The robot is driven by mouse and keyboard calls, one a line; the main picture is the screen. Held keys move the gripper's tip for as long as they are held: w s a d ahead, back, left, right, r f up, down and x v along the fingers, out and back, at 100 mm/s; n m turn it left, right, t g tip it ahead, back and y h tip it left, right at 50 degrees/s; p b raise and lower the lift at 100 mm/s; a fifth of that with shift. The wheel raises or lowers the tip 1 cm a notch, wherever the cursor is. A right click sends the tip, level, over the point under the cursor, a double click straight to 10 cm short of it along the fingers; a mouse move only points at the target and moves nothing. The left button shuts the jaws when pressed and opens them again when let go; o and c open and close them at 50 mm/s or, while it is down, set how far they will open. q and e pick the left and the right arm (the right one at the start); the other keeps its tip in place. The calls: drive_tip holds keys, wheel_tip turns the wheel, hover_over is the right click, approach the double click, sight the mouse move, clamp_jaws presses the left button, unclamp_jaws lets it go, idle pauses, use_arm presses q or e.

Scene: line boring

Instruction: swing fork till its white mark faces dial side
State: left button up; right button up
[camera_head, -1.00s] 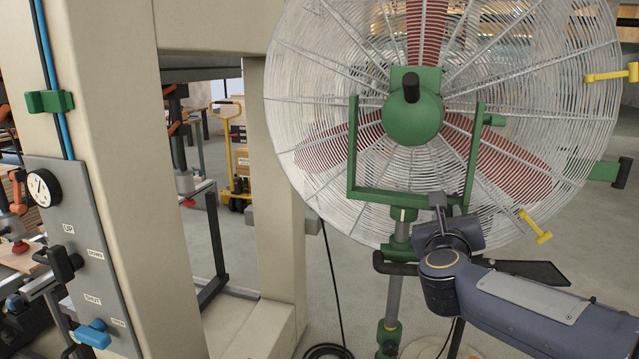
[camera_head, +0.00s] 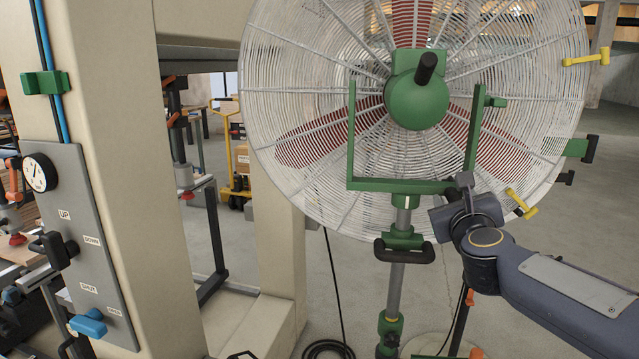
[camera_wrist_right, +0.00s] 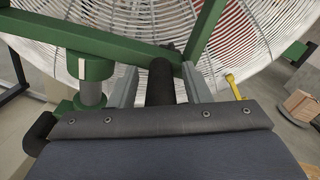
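The green fork (camera_head: 400,185) carries the big caged fan (camera_head: 290,130) on a grey post. In the right wrist view the fork's bar (camera_wrist_right: 100,45) crosses above a green collar (camera_wrist_right: 92,68) with a small pale mark on its side. The dial (camera_head: 40,172) is on the grey panel at the left. My right gripper (camera_head: 462,188) is at the fork's lower right corner. In the right wrist view its two fingers stand apart on either side of a black grip (camera_wrist_right: 160,82), with narrow gaps showing. The head view hides this grip. My left gripper is out of view.
A black handle (camera_head: 404,252) sticks out from the post below the fork. A thick beige machine column (camera_head: 120,150) stands left of the fan. Yellow handles (camera_head: 585,59) and (camera_head: 522,205) sit at the cage's rim.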

drive_tip(key=s+a, duration=0.1)
drive_tip(key=s, duration=0.6)
drive_tip(key=shift+s+a, duration=0.15)
drive_tip(key=shift+s, duration=0.25)
idle(0.4)
drive_tip(key=s+a+f+n+g+y, duration=0.2)
drive_tip(key=s+f+n+g, duration=0.4)
drive_tip(key=s+f+n, duration=0.7)
drive_tip(key=s+a+f+n+g+y, duration=0.1)
drive_tip(key=s+f+n+g+y, duration=0.3)
drive_tip(key=s+f+n, duration=0.9)
drive_tip(key=s+n+g, duration=0.2)
drive_tip(key=s+n, duration=0.1)
drive_tip(key=n, duration=0.2)
drive_tip(key=shift+a+f+n+y+b, duration=0.3)
drive_tip(key=shift+a+n+b, duration=0.05)
drive_tip(key=shift+n, duration=0.05)
